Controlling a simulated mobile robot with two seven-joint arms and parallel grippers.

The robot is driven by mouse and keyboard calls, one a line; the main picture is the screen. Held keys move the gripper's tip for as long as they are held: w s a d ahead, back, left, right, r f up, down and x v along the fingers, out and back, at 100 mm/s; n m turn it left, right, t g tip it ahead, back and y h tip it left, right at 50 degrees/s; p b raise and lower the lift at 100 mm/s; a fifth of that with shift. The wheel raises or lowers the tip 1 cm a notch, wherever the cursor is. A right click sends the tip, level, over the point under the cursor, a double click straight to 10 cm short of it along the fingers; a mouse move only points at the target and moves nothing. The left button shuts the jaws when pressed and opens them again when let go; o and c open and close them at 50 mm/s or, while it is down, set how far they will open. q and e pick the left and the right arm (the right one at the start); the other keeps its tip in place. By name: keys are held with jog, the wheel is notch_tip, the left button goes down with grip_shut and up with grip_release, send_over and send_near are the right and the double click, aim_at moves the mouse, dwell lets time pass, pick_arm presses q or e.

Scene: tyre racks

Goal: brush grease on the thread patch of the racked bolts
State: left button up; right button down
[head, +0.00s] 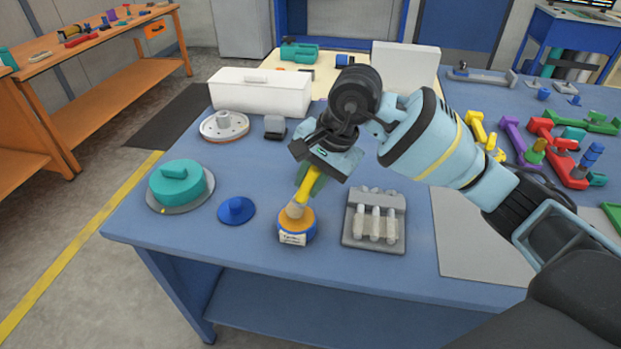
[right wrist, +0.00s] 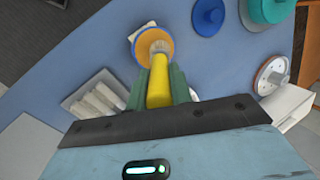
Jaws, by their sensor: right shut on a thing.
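My right gripper (head: 316,174) is shut on a yellow-handled brush (head: 304,194). The brush points down, its tip at the mouth of an orange-topped grease pot (head: 298,228) with a blue side and a white label. I cannot tell how deep the tip sits. In the right wrist view the green fingers (right wrist: 160,88) clasp the yellow handle (right wrist: 159,86) above the pot (right wrist: 153,42). The grey rack (head: 374,240) with several pale bolts (head: 376,222) stands right of the pot; its bolts show at the left in the right wrist view (right wrist: 95,100). My left gripper is out of view.
A blue lid (head: 236,210) and a teal lidded dish (head: 178,185) lie left of the pot. A white box (head: 262,92), a round flanged part (head: 224,126) and a small grey block (head: 275,126) stand behind. Coloured parts (head: 560,150) fill the right. The front edge is clear.

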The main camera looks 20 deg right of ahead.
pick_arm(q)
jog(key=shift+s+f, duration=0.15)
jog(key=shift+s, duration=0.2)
pick_arm(e)
jog(key=shift+f, duration=0.15)
jog(key=shift+f, duration=0.1)
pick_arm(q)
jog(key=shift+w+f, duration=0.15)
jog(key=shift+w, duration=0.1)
pick_arm(e)
jog(key=shift+f, duration=0.25)
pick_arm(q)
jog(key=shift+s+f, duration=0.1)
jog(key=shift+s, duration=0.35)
pick_arm(e)
jog(key=shift+f, duration=0.1)
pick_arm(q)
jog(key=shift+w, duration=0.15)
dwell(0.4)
